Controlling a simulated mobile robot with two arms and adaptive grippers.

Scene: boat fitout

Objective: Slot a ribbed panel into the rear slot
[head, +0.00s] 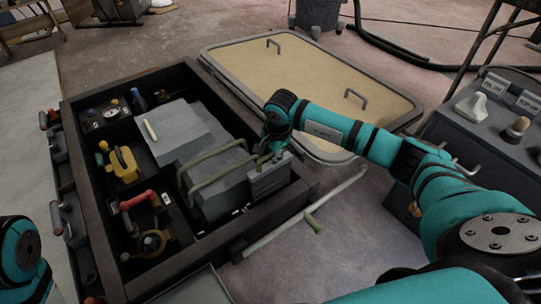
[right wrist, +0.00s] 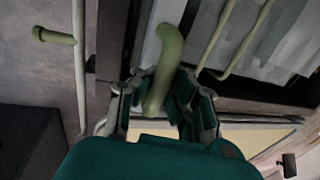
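A grey panel (head: 268,180) stands upright at the right end of the dark compartmented box, beside a large grey block (head: 221,182). I cannot make out ribs on it. My right gripper (head: 275,147) is at the panel's top edge. In the right wrist view, the right gripper's fingers (right wrist: 163,100) stand apart on both sides of a green bent handle (right wrist: 168,50), with a gap visible on the left side. The panel's lower part is hidden inside the box. Of my left arm only a teal link shows at the lower left; its gripper is out of view.
The dark box (head: 106,256) has side compartments with a yellow tool (head: 124,165) and a red-handled valve (head: 138,199). A beige framed hatch panel (head: 310,70) lies behind. A dark labelled console (head: 487,128) stands right.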

